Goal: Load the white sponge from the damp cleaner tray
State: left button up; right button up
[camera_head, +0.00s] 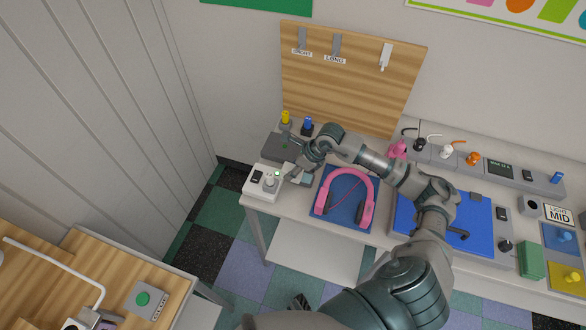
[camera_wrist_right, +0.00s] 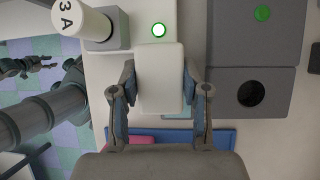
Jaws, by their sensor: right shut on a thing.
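My right gripper (camera_head: 297,168) reaches over the left end of the workbench. In the right wrist view, my right gripper (camera_wrist_right: 160,72) is shut on a plain white block, which looks like the white sponge (camera_wrist_right: 160,92). The block lies right beside or over the edge of a white device with a lit green lamp (camera_wrist_right: 158,30); I cannot tell whether they touch. This white device (camera_head: 258,190) also shows in the head view. A pale blue-green surface (camera_wrist_right: 178,111) shows partly behind the fingers. Dark fingers, apparently my left gripper (camera_wrist_right: 25,67), show over the floor; their opening is unclear.
Grey boxes (camera_wrist_right: 250,30) with a green lamp and a dark round opening stand right of the gripper. A knob marked "3 A" (camera_wrist_right: 82,20) rises at left. Pink headphones (camera_head: 367,202) lie on a blue mat (camera_head: 346,212) under my right arm. A wooden board (camera_head: 345,85) stands behind.

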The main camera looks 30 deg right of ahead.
jog(key=shift+f, duration=0.35)
jog(key=shift+r, duration=0.1)
dwell(0.6)
jog(key=shift+r+p, duration=1.85)
jog(key=shift+r, duration=1.65)
jog(key=shift+f, duration=0.1)
